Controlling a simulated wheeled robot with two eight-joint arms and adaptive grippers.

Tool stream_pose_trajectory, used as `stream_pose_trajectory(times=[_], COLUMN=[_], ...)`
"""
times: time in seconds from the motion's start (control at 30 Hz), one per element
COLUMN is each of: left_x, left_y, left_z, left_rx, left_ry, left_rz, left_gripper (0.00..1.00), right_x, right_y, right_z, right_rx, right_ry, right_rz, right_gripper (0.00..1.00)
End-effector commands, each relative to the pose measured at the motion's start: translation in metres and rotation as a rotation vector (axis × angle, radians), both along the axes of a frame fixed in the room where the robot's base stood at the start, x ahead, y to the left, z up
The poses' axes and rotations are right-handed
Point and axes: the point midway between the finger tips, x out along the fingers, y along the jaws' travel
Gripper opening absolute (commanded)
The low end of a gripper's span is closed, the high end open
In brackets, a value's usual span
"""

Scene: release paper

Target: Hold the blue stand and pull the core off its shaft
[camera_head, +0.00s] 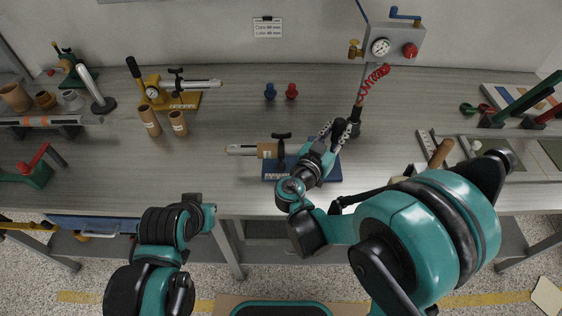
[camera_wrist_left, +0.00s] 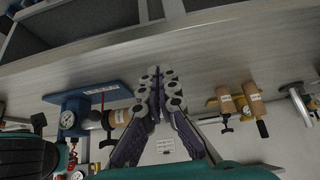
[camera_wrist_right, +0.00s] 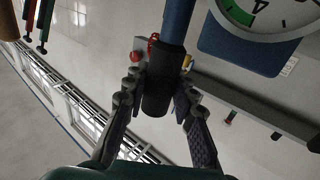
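The blue stand (camera_head: 331,173) stands on the workbench with its shaft (camera_head: 240,149) pointing left. A brown cardboard core (camera_head: 267,150) sits around the shaft, beside the stand's body. The left wrist view also shows the stand's blue plate (camera_wrist_left: 85,94), with the core (camera_wrist_left: 118,117) next to a gauge. My right gripper (camera_head: 338,129) is above the stand. In the right wrist view its fingers (camera_wrist_right: 160,85) lie on both sides of a black grip (camera_wrist_right: 159,75) on a blue lever, seemingly closed on it. My left gripper (camera_wrist_left: 158,75) has its fingertips together and holds nothing; it is apart from the core.
A yellow stand (camera_head: 184,101) with a similar shaft is at the back left, with two loose cores (camera_head: 149,120) before it. Blue and red small pieces (camera_head: 270,91) stand behind. A gauge box (camera_head: 392,44) with a red hose rises behind my right gripper. The bench left of the shaft is clear.

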Motion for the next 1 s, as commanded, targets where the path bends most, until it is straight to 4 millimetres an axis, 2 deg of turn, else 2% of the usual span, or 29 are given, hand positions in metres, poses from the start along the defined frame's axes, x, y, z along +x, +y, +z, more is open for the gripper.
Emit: stream_pose_trajectory(times=[0.2,0.23,0.37,0.5,0.77,1.0], left_x=[0.0,0.0,0.001,0.009,0.044,0.085], left_y=[0.0,0.0,-0.001,-0.008,-0.032,-0.047], left_z=[0.0,0.0,0.0,-0.001,0.003,0.016], left_rx=[0.0,0.0,0.002,0.01,0.037,0.1], left_ry=[0.0,0.0,0.004,0.018,-0.021,-0.221], left_rz=[0.0,0.0,-0.016,-0.116,-0.516,-0.898], left_gripper=[0.0,0.03,0.37,0.74,0.74,0.74], right_x=[0.0,0.0,0.0,0.0,0.0,0.0], right_y=[0.0,0.0,0.0,0.0,0.0,0.0], right_z=[0.0,0.0,0.0,0.0,0.0,0.0], right_rx=[0.0,0.0,0.0,0.0,0.0,0.0], right_ry=[0.0,0.0,0.0,0.0,0.0,0.0], right_rz=[0.0,0.0,0.0,0.0,0.0,0.0], right_gripper=[0.0,0.0,0.0,0.0,0.0,0.0])
